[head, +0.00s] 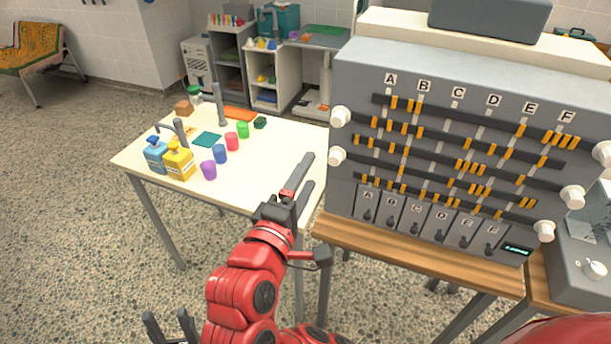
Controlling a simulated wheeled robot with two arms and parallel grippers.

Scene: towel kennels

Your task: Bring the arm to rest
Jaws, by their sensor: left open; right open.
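My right arm (247,288) is red and reaches up from the bottom middle. Its gripper (304,178) is open and empty, with two dark fingers pointing away in front of the right edge of the white table (275,148). In the picture it lies just left of the grey panel (350,85); I cannot tell whether it touches anything. My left gripper (170,322) shows only its dark fingers at the bottom left edge. It is open and empty, over the speckled floor.
The grey panel with sliders and white knobs stands on a wooden table (400,262).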

